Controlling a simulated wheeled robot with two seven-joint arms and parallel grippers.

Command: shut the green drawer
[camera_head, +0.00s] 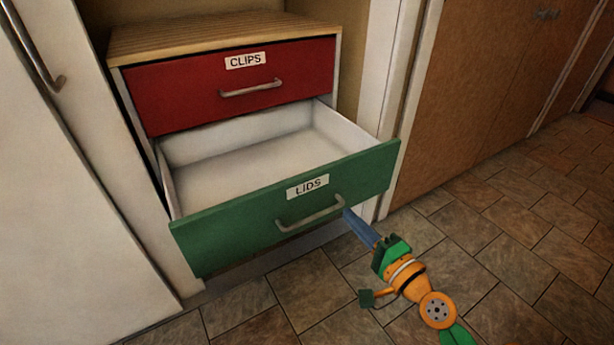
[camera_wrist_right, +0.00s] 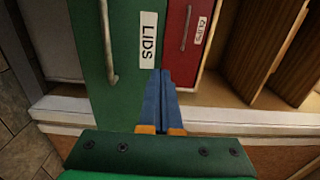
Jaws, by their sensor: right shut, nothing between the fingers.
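The green drawer (camera_head: 285,205), labelled LIDS, is pulled well out below a red drawer, and its white inside is empty. A grey bar handle (camera_head: 310,213) is on its front. My right gripper (camera_head: 348,213) is shut and empty, with its blue fingertips at the right part of the green front, just right of the handle. In the right wrist view the shut fingers (camera_wrist_right: 165,78) point at the green front (camera_wrist_right: 128,60) beside the LIDS label. I cannot tell whether they touch it. My left gripper is not in view.
The red drawer (camera_head: 235,85), labelled CLIPS, is shut above, under a wooden top (camera_head: 200,35). A white door (camera_head: 70,190) stands at the left and brown cabinet doors (camera_head: 480,80) at the right. The tiled floor (camera_head: 500,240) in front is clear.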

